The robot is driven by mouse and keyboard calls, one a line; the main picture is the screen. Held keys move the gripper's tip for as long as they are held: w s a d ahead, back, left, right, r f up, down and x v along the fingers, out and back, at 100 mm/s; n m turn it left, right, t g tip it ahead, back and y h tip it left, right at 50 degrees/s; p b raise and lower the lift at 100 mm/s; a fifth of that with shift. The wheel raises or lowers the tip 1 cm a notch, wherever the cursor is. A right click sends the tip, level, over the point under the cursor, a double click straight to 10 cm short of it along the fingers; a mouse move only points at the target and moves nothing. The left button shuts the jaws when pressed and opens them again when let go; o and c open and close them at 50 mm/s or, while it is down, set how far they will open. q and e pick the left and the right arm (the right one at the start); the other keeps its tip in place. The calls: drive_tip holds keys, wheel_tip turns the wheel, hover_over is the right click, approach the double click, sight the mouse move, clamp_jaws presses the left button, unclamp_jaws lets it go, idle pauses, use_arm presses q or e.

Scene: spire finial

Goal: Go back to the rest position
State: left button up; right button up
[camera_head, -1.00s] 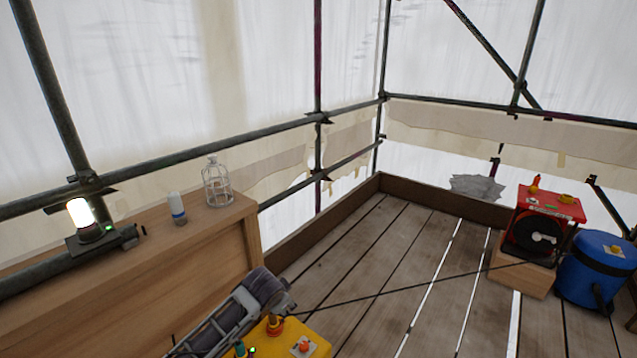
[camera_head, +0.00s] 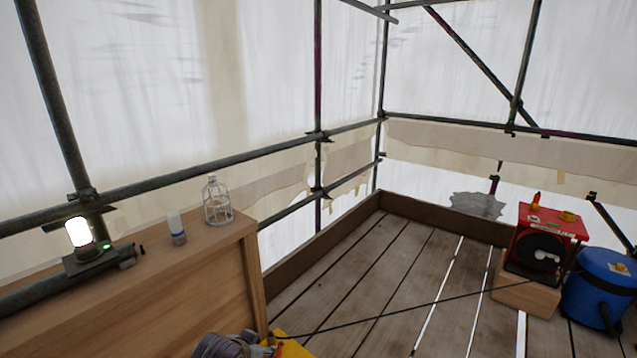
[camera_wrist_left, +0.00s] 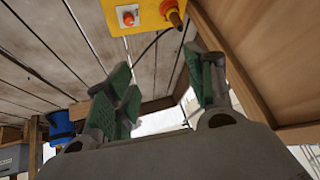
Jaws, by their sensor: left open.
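My left gripper (camera_wrist_left: 165,92) shows in the left wrist view, its green-padded fingers spread wide with nothing between them. A yellow box (camera_wrist_left: 143,20) with an orange knob and a red button lies beyond the fingertips, apart from them. In the head view only a small corner of the yellow box (camera_head: 291,350) shows at the bottom edge. A grey rounded shape there partly covers it, and I cannot tell what it is. My right gripper is in neither view.
A red cable reel (camera_head: 545,242) and a blue drum (camera_head: 598,290) stand right. The plank floor between is mostly clear.

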use_arm(q)
drive_tip(key=s+a+f+n+g+p, duration=0.1)
drive_tip(key=s+a+f+g+p, duration=0.15)
drive_tip(key=s+f+p, duration=0.8)
drive_tip(key=s+a+f+n+g+p, duration=0.1)
drive_tip(key=s+a+f+g+p, duration=0.15)
drive_tip(key=s+f+p, duration=0.75)
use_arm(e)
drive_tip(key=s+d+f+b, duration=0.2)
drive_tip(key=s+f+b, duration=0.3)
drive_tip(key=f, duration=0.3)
use_arm(q)
drive_tip(key=s+a+f+p, duration=0.1)
drive_tip(key=s+a+p, duration=0.1)
drive_tip(key=s+p, duration=0.7)
drive_tip(key=s+a+g+y+p, duration=0.1)
drive_tip(key=s+a+p, duration=0.2)
drive_tip(key=s+p, duration=0.7)
drive_tip(key=s, duration=0.4)
drive_tip(key=shift+s+a+f, duration=0.35)
drive_tip(key=shift+s, duration=0.05)
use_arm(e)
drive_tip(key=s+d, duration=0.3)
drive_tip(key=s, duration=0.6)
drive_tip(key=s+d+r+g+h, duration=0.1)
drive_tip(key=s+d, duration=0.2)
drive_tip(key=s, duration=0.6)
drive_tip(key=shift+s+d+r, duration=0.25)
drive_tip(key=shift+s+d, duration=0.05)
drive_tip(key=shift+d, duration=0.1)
